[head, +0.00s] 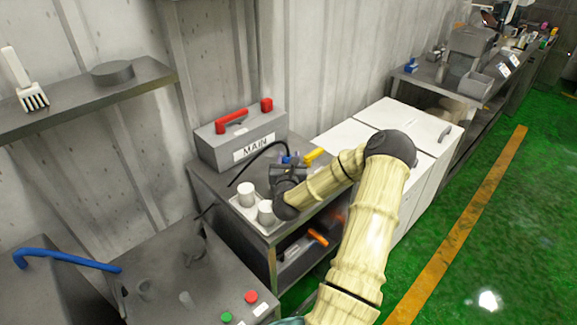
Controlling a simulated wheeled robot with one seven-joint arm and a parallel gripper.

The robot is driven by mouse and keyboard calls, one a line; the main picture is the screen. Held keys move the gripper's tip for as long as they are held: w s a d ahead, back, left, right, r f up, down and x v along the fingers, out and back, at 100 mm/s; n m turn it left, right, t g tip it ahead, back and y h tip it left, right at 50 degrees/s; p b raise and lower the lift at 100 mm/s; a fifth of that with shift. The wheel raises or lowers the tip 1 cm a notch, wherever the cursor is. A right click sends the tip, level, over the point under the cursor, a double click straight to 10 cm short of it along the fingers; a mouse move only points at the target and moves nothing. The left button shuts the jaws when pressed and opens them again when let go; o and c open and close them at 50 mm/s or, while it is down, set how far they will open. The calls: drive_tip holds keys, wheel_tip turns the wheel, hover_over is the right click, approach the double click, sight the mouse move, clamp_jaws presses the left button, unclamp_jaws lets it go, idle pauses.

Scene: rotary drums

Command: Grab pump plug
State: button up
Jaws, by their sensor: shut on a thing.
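My gripper (287,170) is over the grey bench top, behind the white cups, at the end of my pale yellow arm. A black cable (256,157) arches up from the left and ends at the gripper. My gripper is shut on the pump plug at the end of this cable. The plug itself is mostly hidden by the fingers and too small to make out. Small blue-purple pieces (291,158) show just behind the fingers; I cannot tell what they are.
Two white cups (246,193) stand in a tray left of the gripper. A grey toolbox marked MAIN (240,138) stands behind. A yellow object (313,156) lies to the right. A panel with red (251,297) and green buttons is in front. The green floor (480,230) is clear.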

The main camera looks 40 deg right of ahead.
wheel_tip(320, 180, up, 10)
drive_tip(key=shift+r+b, duration=0.1)
drive_tip(key=shift+b, duration=0.35)
idle(0.4)
